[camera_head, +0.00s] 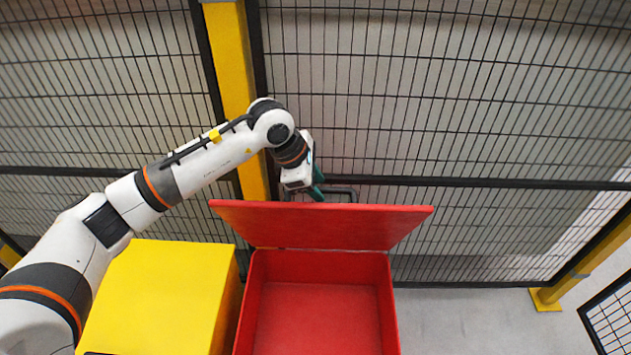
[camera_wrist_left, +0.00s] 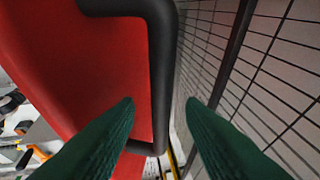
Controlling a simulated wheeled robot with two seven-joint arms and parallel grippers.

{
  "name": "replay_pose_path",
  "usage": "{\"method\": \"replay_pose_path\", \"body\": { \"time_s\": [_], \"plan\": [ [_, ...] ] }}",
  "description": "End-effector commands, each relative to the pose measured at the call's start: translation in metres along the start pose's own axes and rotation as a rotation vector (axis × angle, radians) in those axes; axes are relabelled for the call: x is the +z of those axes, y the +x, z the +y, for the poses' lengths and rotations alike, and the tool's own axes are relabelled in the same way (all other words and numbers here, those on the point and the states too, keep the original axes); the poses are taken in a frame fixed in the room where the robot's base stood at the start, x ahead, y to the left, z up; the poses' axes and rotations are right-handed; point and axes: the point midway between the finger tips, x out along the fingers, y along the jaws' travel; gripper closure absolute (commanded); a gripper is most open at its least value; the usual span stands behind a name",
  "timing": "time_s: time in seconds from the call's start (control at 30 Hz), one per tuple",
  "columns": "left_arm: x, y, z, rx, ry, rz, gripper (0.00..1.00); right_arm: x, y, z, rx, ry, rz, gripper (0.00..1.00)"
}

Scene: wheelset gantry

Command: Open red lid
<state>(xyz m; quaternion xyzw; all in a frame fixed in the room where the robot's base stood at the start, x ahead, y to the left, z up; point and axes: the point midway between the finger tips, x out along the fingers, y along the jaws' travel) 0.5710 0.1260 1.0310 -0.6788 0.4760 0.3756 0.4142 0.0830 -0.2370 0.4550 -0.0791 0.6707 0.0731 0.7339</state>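The red lid (camera_head: 320,226) stands raised at the back of the red box (camera_head: 317,265), whose inside lies open to view and looks empty. My left gripper (camera_head: 318,186) is just above the lid's upper edge, beside its black handle (camera_head: 345,191). In the left wrist view the green fingers (camera_wrist_left: 160,103) are apart, with the black handle (camera_wrist_left: 163,80) showing in the gap between them. The fingers do not look closed on it. The red lid (camera_wrist_left: 95,60) fills the left of that view. My right gripper is not in view.
A yellow box (camera_head: 160,295) stands left of the red box. A wire mesh fence (camera_head: 450,110) with a yellow post (camera_head: 232,60) is close behind the lid. Grey floor (camera_head: 480,320) is clear to the right of the red box.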

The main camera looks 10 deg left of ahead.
Motion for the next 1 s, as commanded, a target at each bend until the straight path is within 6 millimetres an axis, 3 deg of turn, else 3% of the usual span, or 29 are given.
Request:
{"method": "replay_pose_path", "body": {
  "time_s": [0.1, 0.3, 0.63, 1.0],
  "plan": [
    [0.000, 0.000, 0.000, 0.000, 0.000, 0.000, 0.67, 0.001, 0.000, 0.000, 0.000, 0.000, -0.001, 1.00],
    [0.000, 0.000, 0.000, 0.000, 0.000, 0.000, 1.00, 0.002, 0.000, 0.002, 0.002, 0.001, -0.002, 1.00],
    [0.000, 0.000, -0.005, 0.008, -0.006, -0.002, 1.00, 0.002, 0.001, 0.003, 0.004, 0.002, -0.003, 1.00],
    [0.001, 0.003, -0.057, 0.091, -0.042, -0.005, 1.00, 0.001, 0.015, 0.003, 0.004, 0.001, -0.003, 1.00]
  ]
}}
